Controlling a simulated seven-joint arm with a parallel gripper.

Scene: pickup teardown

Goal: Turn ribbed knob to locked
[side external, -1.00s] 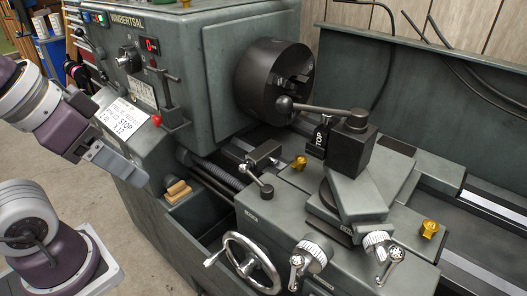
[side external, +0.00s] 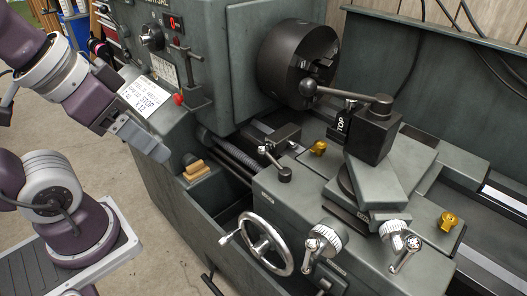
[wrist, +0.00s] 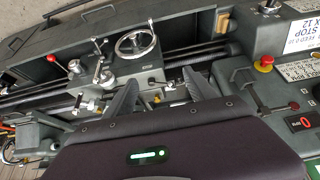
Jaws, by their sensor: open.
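A dark rotary knob with a pale face (side external: 153,38) sits on the lathe's headstock in the side external view. Ribbed silver dials, one left (side external: 323,238) and one right (side external: 401,238), sit on the carriage front with crank handles. I cannot tell which of these is the ribbed knob, and no locked mark is readable. My gripper (side external: 157,150) hangs in the air left of the headstock, apart from all of them. In the wrist view, its two dark fingers (wrist: 160,76) are spread with nothing between them.
The chuck (side external: 297,60), tool post (side external: 374,135), brass knobs (side external: 318,147) and handwheel (side external: 266,242) stand out from the lathe.

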